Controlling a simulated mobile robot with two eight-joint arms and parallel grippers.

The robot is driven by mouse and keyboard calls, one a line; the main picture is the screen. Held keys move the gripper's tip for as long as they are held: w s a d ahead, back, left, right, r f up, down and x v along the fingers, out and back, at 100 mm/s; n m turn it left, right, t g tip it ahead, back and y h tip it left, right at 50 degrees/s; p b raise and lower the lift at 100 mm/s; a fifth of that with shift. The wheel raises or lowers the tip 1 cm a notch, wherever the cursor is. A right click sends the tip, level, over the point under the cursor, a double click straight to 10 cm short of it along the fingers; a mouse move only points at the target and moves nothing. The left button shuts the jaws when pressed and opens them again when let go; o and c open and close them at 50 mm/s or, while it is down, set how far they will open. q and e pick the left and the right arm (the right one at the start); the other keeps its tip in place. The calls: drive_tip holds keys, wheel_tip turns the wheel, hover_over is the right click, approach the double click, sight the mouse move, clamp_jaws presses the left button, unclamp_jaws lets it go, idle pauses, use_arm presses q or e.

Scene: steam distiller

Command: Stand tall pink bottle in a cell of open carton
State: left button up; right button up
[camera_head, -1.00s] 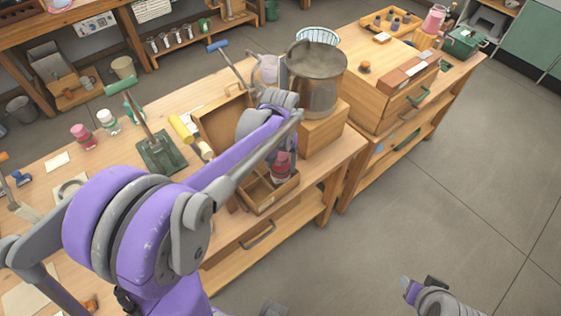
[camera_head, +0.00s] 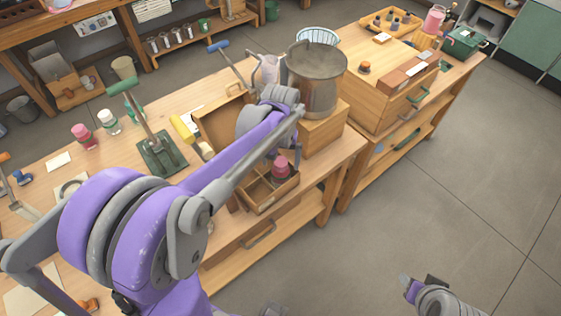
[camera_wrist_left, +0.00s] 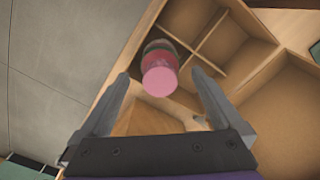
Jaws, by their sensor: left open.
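The open carton (camera_head: 262,207) sits at the front edge of the workbench, with dividers (camera_wrist_left: 211,32) between its cells in the left wrist view. The pink bottle (camera_head: 281,168) stands in one of its cells. In the left wrist view its pink top (camera_wrist_left: 160,80) faces the camera, and its lower part is hidden in the cell. My left gripper (camera_wrist_left: 160,92) is open above the carton, its fingers apart on either side of the bottle's top, with gaps to it. My right gripper (camera_head: 422,284) is low at the right, away from the bench; its opening is unclear.
A large metal pot (camera_head: 316,80) stands on a wooden block close behind the carton. A brown panel (camera_head: 220,122) rises at its left. A green press with a lever (camera_head: 160,153) and small bottles (camera_head: 84,136) stand farther left. Floor (camera_head: 420,215) is clear at right.

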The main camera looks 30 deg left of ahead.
use_arm(q)
wheel_tip(320, 180, up, 11)
drive_tip(key=s+d+f+m+t, duration=0.2)
drive_tip(key=s+d+f, duration=0.1)
drive_tip(key=s, duration=0.4)
drive_tip(key=s+d+f+m+t, duration=0.1)
drive_tip(key=s+d+f+t, duration=0.2)
drive_tip(key=s+f, duration=0.3)
drive_tip(key=shift+s+d+m+t+p, duration=0.3)
drive_tip(key=shift+s+d+m+p, duration=0.1)
drive_tip(key=shift+s, duration=0.4)
drive_tip(key=shift+f, duration=0.1)
